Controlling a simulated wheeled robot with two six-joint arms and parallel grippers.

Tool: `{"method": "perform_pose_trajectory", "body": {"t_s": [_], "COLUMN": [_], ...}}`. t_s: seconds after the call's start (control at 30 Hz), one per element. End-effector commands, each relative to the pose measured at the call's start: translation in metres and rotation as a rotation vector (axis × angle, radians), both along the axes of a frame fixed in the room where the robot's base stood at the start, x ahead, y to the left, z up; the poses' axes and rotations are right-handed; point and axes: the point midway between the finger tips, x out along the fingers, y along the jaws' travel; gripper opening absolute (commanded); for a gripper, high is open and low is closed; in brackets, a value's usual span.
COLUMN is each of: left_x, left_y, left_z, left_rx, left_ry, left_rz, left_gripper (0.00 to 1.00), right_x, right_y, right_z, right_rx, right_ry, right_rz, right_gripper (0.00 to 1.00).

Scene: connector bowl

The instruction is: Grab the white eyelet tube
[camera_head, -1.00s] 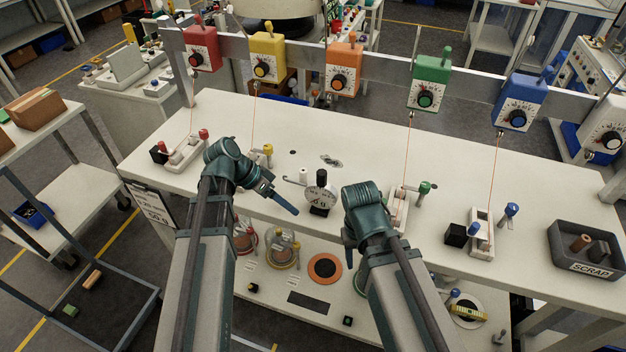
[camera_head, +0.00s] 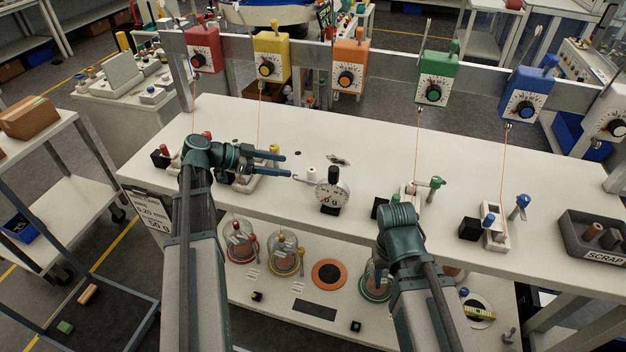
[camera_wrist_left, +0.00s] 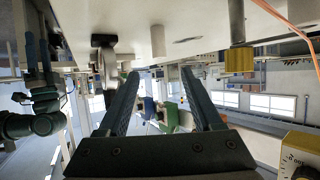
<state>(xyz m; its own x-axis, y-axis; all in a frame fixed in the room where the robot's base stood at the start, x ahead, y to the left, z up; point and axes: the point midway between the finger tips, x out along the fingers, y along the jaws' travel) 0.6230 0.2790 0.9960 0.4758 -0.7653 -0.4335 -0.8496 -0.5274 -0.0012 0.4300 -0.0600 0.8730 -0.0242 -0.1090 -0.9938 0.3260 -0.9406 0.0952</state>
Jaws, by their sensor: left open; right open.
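The white eyelet tube (camera_head: 311,174) stands upright on the bench, just left of the round dial gauge (camera_head: 332,190). In the left wrist view, which looks upside down, the tube (camera_wrist_left: 157,42) shows beyond the fingertips, about in line with the gap. My left gripper (camera_head: 289,166) is open and empty, its fingers level and pointing right at the tube, a short way from it. Its open fingers (camera_wrist_left: 160,76) also show in the wrist view. My right gripper (camera_wrist_left: 68,92) shows small at the left of the wrist view; its jaws are mostly hidden behind its arm in the head view.
The dial gauge stands close to the tube's right. A fixture with a yellow knob (camera_head: 274,149) is behind my left gripper. Thin wires hang from coloured tension boxes above the bench. The dark scrap bin (camera_head: 575,245) is at the right. Bench behind the tube is mostly clear.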

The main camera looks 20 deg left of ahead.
Motion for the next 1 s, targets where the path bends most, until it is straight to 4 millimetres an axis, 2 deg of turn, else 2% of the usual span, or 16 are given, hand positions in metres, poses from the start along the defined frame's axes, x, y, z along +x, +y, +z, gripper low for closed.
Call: {"method": "perform_pose_trajectory", "body": {"t_s": [0.03, 0.23, 0.67, 1.0], "left_x": [0.005, 0.02, 0.028, 0.048], "left_y": [-0.009, -0.033, -0.045, -0.078], "left_z": [-0.01, -0.022, -0.027, -0.048], "left_rx": [0.0, 0.0, 0.001, 0.001], "left_ry": [0.0, 0.001, 0.001, 0.002], "left_rz": [-0.004, -0.002, -0.001, -0.003], "left_gripper": [0.67, 0.67, 0.67, 0.67], "right_x": [0.0, 0.0, 0.0, 0.0], "right_y": [0.0, 0.0, 0.0, 0.0], "right_z": [-0.01, -0.022, -0.027, -0.048], "right_rx": [0.0, 0.0, 0.0, 0.0], "right_ry": [0.0, 0.0, 0.0, 0.0], "right_rz": [0.0, 0.0, 0.0, 0.0], "right_gripper": [0.5, 0.5, 0.5, 0.5]}}
